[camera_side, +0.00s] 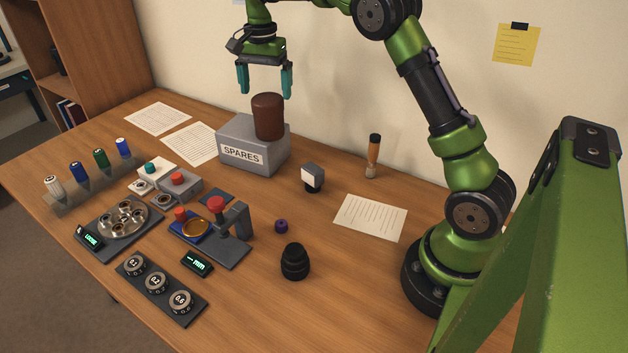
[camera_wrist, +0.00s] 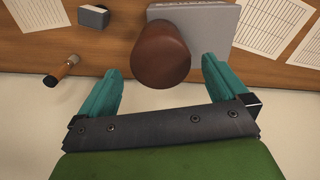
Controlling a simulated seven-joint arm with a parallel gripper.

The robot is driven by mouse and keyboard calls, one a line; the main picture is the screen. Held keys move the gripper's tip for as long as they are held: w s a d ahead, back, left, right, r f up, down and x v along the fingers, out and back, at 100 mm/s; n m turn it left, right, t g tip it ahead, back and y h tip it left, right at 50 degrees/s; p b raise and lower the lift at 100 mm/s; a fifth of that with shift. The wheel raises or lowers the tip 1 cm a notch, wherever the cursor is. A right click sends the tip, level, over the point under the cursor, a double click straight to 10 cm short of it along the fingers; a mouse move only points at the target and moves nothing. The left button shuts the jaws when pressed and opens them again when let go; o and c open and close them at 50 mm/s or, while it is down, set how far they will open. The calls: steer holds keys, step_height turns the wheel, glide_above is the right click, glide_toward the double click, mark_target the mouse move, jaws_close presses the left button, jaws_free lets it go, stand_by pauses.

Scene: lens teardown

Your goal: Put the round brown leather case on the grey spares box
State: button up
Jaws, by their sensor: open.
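The round brown leather case (camera_side: 268,117) stands upright on the grey spares box (camera_side: 240,158), toward the right part of its top. My gripper (camera_side: 265,86) is open and empty. In the side view it hangs above the box and the case, with its fingers apart and pointing down. I see no contact between the fingers and the case.
Paper sheets (camera_side: 191,143) lie left of the box. A small grey-and-white block (camera_side: 313,177) and an upright wooden-handled tool (camera_side: 373,156) stand to its right. A press-like fixture (camera_side: 228,237) and a black lens (camera_side: 295,261) stand in front. Table between them is partly clear.

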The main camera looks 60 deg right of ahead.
step_height(320, 180, up, 3)
steer(key=shift+r, duration=0.15)
steer(key=s+a+r+n+t, duration=0.2)
steer(key=s+a+r+n, duration=0.1)
steer(key=s+a+r, duration=0.3)
steer(key=s+a+f+n+t, duration=0.1)
steer(key=s+a+f+n, duration=0.1)
steer(key=s, duration=0.4)
steer(key=s+a+f+n+t+y, duration=0.1)
steer(key=s+a+n+t, duration=0.1)
steer(key=s, duration=0.5)
steer(key=s+a+f+n+t+y, duration=0.1)
steer(key=s+a+f+n+t, duration=0.1)
steer(key=s+a+n, duration=0.2)
steer(key=s, duration=0.3)
steer(key=shift+s+a+f, duration=0.15)
steer(key=shift+a+f, duration=0.15)
